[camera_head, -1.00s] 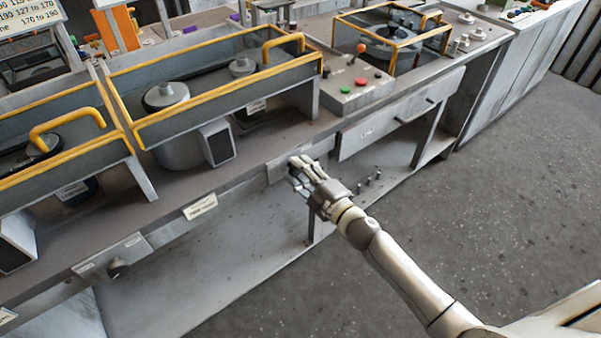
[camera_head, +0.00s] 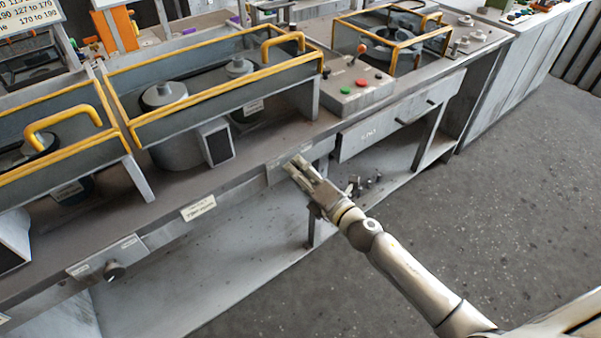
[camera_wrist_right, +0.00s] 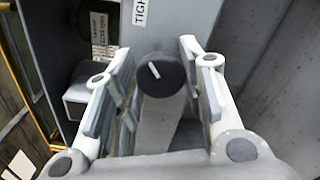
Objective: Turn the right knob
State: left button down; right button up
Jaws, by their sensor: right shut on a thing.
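The right knob (camera_wrist_right: 160,76) is a dark round dial with a white pointer line, seen between the fingers in the right wrist view. The pointer tilts slightly left of upright there. My right gripper (camera_head: 298,166) is at the front panel under the bench edge, with its fingers on either side of the knob and shut on it. In the head view the fingers hide the knob. My left gripper is not in view.
Another knob (camera_head: 114,271) sits on a panel farther left along the bench front. A drawer (camera_head: 385,128) with a handle is right of my gripper. A control box (camera_head: 357,90) with red and green buttons stands above. The floor (camera_head: 440,220) at right is clear.

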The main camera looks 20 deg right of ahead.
dwell(0.3)
jog(key=shift+n, duration=0.3)
jog(key=o, duration=1)
jog(key=v, duration=1.2)
